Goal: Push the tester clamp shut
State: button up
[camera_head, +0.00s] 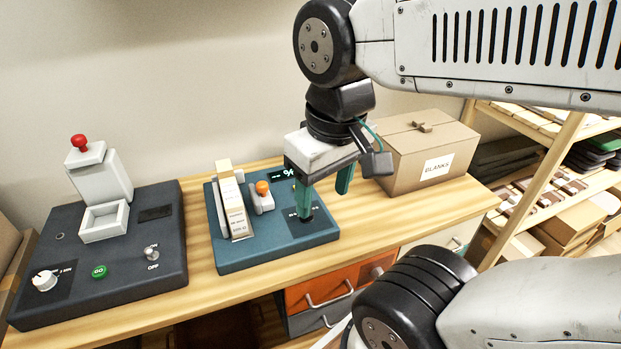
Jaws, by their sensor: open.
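The tester is a teal board (275,255) on the wooden bench, with a small dark display showing a percent sign. Its clamp seems to be the white block with an orange knob (262,188), left of my gripper. Just left of that, a tan and white upright piece (233,205) stands beside a pale plate on the board. I cannot tell whether the clamp touches this piece. My gripper (322,201) points down over the right part of the board, its teal fingers apart and nothing between them. One finger hides part of the board's label.
A dark press unit (95,260) with a red knob, white tray, green GO button and switches stands at left. A cardboard box marked BLANKS (425,155) is close behind and right of my gripper. Loaded shelves (560,190) are at right. The bench's (425,213) right front is clear.

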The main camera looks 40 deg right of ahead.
aim_at(261, 199)
jog(key=z, duration=0.75)
jog(key=k, duration=0.85)
jog(key=u, duration=0.7)
jog(key=i, duration=1)
